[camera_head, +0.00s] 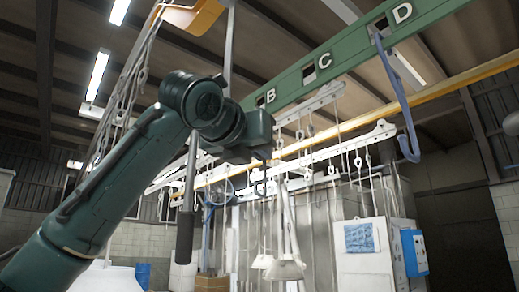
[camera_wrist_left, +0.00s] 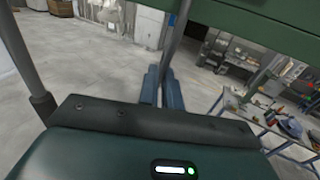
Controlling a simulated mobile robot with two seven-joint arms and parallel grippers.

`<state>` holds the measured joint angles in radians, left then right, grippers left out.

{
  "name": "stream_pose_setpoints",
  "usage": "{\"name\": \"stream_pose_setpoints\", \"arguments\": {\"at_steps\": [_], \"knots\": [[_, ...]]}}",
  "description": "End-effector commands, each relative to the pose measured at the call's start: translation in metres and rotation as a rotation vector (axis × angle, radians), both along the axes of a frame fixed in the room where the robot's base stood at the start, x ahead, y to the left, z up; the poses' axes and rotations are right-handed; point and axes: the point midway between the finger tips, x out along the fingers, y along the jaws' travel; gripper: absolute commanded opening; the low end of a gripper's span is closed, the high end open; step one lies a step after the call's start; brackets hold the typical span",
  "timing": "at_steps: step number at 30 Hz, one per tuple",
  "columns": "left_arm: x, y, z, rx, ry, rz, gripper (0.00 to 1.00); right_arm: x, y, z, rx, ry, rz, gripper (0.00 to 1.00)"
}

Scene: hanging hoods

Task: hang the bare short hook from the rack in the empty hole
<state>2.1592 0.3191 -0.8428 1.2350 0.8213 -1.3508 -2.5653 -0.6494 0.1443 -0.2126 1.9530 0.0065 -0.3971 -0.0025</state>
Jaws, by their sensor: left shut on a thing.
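The green beam (camera_head: 345,46) is the rack, slanting up to the right with letters B, C and D. The hole by C (camera_head: 309,74) looks empty, and so does the hole by B (camera_head: 260,101). A blue hook (camera_head: 408,148) hangs from the hole by D. My left gripper (camera_head: 262,153) is below the beam near B, mostly hidden by its wrist in the head view. In the left wrist view its blue-grey fingers (camera_wrist_left: 163,88) are shut on a slim grey rod (camera_wrist_left: 178,35), which I take for the short hook. Its ends are not clear. My right gripper is not in view.
White toothed rails (camera_head: 335,147) with small hooks and lamp shades (camera_head: 285,268) hang behind the gripper. A yellow bar (camera_head: 450,86) runs below the beam. An orange part (camera_head: 195,17) is at the upper left. A cluttered table (camera_wrist_left: 265,115) is at the right in the wrist view.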

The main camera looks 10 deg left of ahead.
Motion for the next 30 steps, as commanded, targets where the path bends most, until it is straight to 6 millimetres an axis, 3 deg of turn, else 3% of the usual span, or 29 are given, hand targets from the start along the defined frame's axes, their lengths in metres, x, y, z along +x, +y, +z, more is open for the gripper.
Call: {"name": "stream_pose_setpoints", "arguments": {"at_steps": [9,10,18,30], "knots": [[-0.0003,0.0,-0.0017,0.0,-0.001,0.0,0.0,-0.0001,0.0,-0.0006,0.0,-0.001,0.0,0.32],[-0.0003,0.0,-0.0017,0.0,-0.001,0.0,0.08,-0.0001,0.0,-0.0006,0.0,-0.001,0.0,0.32],[-0.0003,-0.0001,-0.0018,0.0,-0.001,0.0,0.31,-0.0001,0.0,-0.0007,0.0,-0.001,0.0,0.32],[-0.0031,0.0004,-0.0027,0.001,-0.002,-0.001,0.31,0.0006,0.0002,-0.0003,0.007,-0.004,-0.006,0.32]]}}
